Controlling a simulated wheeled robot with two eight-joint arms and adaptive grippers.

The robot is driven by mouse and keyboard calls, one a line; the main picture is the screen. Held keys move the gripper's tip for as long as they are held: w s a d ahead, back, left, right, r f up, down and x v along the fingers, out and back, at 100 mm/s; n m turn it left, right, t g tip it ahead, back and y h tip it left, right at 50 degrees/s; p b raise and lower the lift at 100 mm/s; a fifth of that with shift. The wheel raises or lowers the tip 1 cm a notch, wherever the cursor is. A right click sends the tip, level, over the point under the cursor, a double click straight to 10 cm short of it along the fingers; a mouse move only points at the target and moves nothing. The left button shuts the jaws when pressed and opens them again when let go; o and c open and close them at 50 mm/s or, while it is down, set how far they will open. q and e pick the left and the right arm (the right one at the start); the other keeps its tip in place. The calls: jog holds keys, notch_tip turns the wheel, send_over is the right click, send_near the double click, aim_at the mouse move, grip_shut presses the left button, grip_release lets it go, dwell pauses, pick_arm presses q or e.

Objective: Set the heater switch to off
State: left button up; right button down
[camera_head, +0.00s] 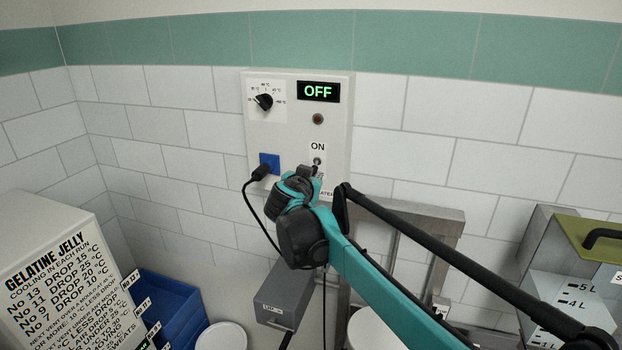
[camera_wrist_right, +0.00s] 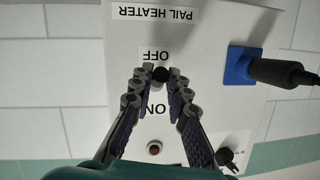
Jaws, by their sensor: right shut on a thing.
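The pail heater box (camera_head: 338,135) is mounted on the tiled wall. Its display (camera_head: 319,91) reads OFF in green. The heater switch (camera_head: 317,161) sits below the ON label, its lower part covered by my right gripper (camera_head: 313,172). In the wrist view, which is upside down, the fingertips of my right gripper (camera_wrist_right: 160,78) close around the dark tip of the switch (camera_wrist_right: 161,73) right by the OFF label. My left gripper is not in view.
A blue socket (camera_head: 269,161) with a black plug and cable is left of the switch. A dial (camera_head: 264,101) and an unlit lamp (camera_head: 318,119) are above. A gelatine sign (camera_head: 65,280), blue bins (camera_head: 165,300) and a green-lidded container (camera_head: 590,245) stand lower down.

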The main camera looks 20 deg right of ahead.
jog(key=c, duration=1.5)
grip_release()
jog(key=shift+o, duration=0.2)
jog(key=v, duration=1.2)
jog(key=s+d+f+n+g+y+b, duration=0.15)
jog(key=s+f+b, duration=0.25)
jog(key=f, duration=0.5)
jog(key=s+d+f+g+b, duration=0.15)
jog(key=s+f+b, duration=0.3)
jog(key=f, duration=0.45)
jog(key=s+d+f+n+g+b, duration=0.1)
jog(key=s+d+f+b, duration=0.3)
jog(key=f, duration=0.5)
jog(key=s+a+f+n+y+b, duration=0.1)
jog(key=s+f+b, duration=0.3)
jog(key=f, duration=0.5)
jog(key=s+a+f+n+g+y+b, duration=0.1)
jog(key=s+f+b, duration=0.3)
jog(key=f, duration=0.5)
jog(key=s+a+f+n+g+y+b, duration=0.1)
jog(key=s+a+f+n+y+b, duration=0.1)
jog(key=s+f+b, duration=0.3)
notch_tip(320, 180, down, 5)
jog(key=shift+a+r+n+y, duration=0.15)
jog(key=shift+r+n+y, duration=0.05)
jog(key=shift+n+y, duration=0.25)
